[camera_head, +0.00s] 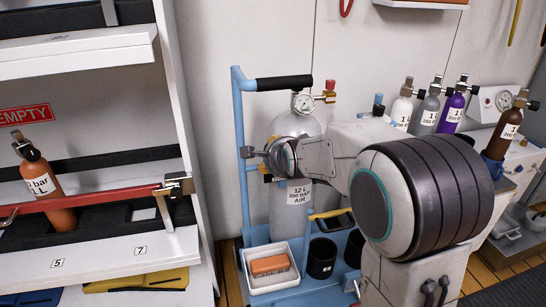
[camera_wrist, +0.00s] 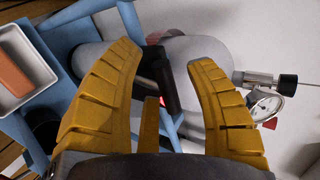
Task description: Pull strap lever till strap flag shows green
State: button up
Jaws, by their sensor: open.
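The grey gas cylinder (camera_head: 290,205), labelled 12 L 200 bar air, stands upright on the blue trolley (camera_head: 241,120). My gripper (camera_head: 270,158) is in front of it at mid-height, with the fingers mostly hidden in the head view. In the wrist view my gripper (camera_wrist: 160,57) is open, its yellow fingers apart. A dark bar with a black grip (camera_wrist: 166,88), which looks like the strap lever, shows between them. I cannot tell whether a finger touches it. A small red patch (camera_wrist: 162,100) beside it may be the strap flag; no green shows there.
A white tray with an orange block (camera_head: 270,264) and black cups (camera_head: 321,258) are on the trolley base. The shelf rack (camera_head: 140,250) with an orange cylinder (camera_head: 42,182) is left. Several small cylinders (camera_head: 430,108) stand right. The pressure gauge (camera_wrist: 266,106) is right of my fingers.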

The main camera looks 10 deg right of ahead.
jog(key=shift+o, duration=0.4)
jog(key=shift+r, duration=0.1)
grip_shut()
